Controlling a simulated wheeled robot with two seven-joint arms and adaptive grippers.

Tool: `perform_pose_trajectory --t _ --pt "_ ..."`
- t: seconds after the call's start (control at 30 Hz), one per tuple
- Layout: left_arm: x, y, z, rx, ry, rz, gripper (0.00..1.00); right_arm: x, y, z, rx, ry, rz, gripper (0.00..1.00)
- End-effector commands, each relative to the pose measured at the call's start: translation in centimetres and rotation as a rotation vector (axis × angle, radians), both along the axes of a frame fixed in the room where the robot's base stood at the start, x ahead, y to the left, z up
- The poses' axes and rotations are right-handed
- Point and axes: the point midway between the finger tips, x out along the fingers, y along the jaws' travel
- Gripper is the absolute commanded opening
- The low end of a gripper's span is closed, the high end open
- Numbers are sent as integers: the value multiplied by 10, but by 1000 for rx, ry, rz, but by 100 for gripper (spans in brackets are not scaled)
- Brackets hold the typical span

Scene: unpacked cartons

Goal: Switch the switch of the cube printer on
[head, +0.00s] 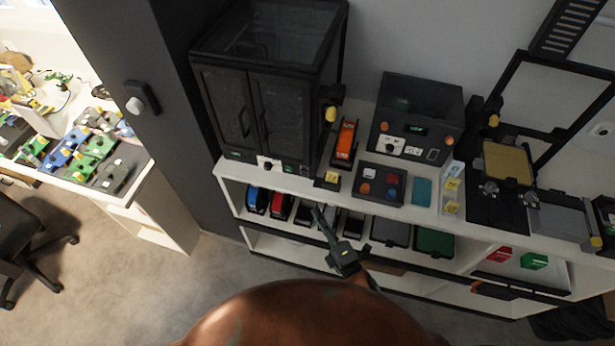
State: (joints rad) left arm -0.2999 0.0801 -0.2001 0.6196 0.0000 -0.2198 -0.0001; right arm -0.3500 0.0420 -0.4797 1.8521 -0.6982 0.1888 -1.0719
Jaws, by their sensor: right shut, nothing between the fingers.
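A large black enclosed cube-shaped printer (225,100) with double front doors stands at the left end of the white shelf unit. Along its lower front edge is a small white panel with a dark knob (268,163), and small green lights show on either side. I cannot tell which part is its switch or which way it is set. My right gripper (318,212) is shut and empty. My left gripper is not in view.
Right of the printer stand an orange device (345,142), a control box with coloured buttons (380,184), a dark box with a green display (420,115) and an open-frame printer (505,162).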

Motion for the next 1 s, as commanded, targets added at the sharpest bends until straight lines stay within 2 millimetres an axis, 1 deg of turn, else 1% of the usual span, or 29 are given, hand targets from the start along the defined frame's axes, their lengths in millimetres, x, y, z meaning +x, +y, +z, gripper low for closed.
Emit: perform_pose_trajectory --t 0.3,0.47,0.57,0.93,1.0 --pt "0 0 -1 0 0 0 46 0 1 -1 -1 -1 1 0" --pt "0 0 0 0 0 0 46 10 5 1 1 -2 1 0" --pt "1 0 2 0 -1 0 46 24 13 4 2 -4 1 0" --pt "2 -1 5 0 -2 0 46 91 48 10 3 -1 1 0" --pt "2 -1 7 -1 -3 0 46 102 42 11 -1 -2 1 0"
